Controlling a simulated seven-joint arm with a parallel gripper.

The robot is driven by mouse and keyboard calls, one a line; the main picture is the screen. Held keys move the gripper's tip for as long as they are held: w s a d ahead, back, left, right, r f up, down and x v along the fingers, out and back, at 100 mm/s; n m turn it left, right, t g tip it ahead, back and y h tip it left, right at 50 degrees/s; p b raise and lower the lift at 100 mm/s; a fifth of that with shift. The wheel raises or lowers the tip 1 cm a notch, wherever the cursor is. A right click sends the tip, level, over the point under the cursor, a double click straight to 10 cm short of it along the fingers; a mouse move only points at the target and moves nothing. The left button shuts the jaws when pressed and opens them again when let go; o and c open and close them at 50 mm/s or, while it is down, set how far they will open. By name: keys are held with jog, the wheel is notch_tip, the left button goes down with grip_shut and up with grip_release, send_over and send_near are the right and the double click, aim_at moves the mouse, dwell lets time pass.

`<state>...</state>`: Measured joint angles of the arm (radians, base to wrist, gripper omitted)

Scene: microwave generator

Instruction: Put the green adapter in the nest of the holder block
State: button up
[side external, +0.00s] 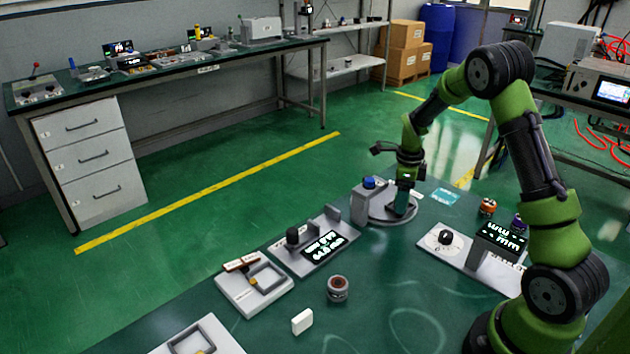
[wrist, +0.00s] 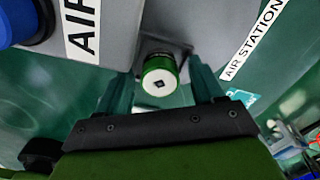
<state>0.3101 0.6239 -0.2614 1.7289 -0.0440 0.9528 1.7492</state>
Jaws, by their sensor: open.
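The green adapter (wrist: 158,66) is a short cylinder with a green ring and a pale end face with a small dark square hole. In the wrist view it stands out from a grey square piece (wrist: 183,50) behind it; I cannot tell whether that is the holder block. My gripper (wrist: 162,78) is open, with one finger on each side of the adapter and visible gaps. In the side view my gripper (side external: 402,207) is low over the round grey base beside the air station (side external: 368,204), and the adapter cannot be made out. I cannot surely identify the nest.
The air station has a blue knob (side external: 369,182), close to my gripper. A black-knob panel (side external: 335,258), a framed tray (side external: 238,290), a round grey part (side external: 338,290) and a white block (side external: 302,321) lie nearer. A display unit (side external: 500,236) stands right.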

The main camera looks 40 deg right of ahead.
notch_tip(320, 180, up, 16)
jog(key=r, duration=0.1)
jog(key=s+a+r+n+t, duration=0.2)
jog(key=s+a+n, duration=0.1)
jog(key=a+n, duration=0.4)
jog(key=s+a+r+n+t+y, duration=0.1)
jog(key=s+a+r+n+t, duration=0.1)
jog(key=s+a+n, duration=0.2)
jog(key=s+a+r+n+t, duration=0.1)
jog(key=s+a+n, duration=0.3)
jog(key=a+n, duration=0.5)
jog(key=shift+a+r+n+t+y, duration=0.3)
jog(key=shift+a+r+t+y, duration=0.1)
jog(key=shift+a+r, duration=0.25)
jog(key=shift+o, duration=0.5)
jog(key=s+a+n, duration=0.1)
jog(key=n, duration=0.1)
jog(key=s+a+f+n+t, duration=0.1)
jog(key=n, duration=0.1)
jog(key=s+a+n, duration=0.1)
jog(key=s+n, duration=0.1)
jog(key=shift+a+f, duration=0.3)
jog(key=shift+f, duration=0.1)
